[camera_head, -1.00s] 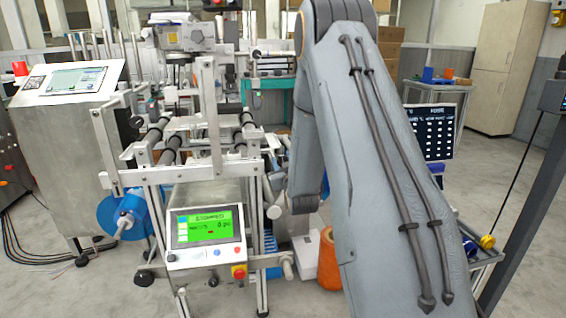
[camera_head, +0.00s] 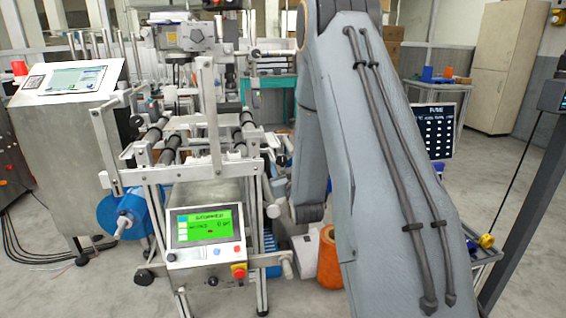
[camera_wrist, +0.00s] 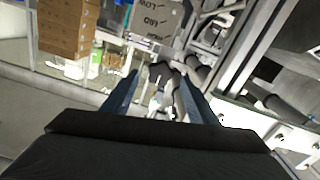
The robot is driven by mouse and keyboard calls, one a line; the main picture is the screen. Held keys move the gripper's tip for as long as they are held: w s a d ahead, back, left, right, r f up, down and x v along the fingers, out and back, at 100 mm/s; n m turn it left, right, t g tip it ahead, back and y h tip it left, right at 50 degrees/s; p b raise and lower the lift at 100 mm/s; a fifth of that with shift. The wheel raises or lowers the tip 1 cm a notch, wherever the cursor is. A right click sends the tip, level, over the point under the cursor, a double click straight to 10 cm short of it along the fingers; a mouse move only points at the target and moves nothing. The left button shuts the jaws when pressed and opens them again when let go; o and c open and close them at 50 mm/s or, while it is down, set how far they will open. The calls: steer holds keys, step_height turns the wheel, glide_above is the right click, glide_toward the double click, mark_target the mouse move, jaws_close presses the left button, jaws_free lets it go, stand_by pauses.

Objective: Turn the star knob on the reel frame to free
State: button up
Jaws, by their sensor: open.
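The reel frame (camera_head: 214,130) is a pale metal frame with dark rollers, left of my arm in the head view. A small dark round knob (camera_head: 137,121) shows on its left side; I cannot tell whether it is the star knob. My gripper (camera_wrist: 158,75) shows in the wrist view with its two blue-grey fingers apart and nothing clearly held. Dark rounded parts and pale metal pieces show beyond the fingertips, too small to identify. In the head view I cannot make out the gripper beside the arm.
A control box with a green screen (camera_head: 203,226) stands at the frame's front. A blue reel (camera_head: 118,214) is at its left, and an orange roll (camera_head: 329,262) stands on the floor near my arm. A steel console (camera_head: 66,150) is at left. In the wrist view, cardboard boxes (camera_wrist: 68,27) are upper left.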

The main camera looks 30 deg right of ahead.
steer(key=v, duration=0.3)
steer(key=shift+s+a, duration=0.1)
steer(key=shift+s, duration=0.2)
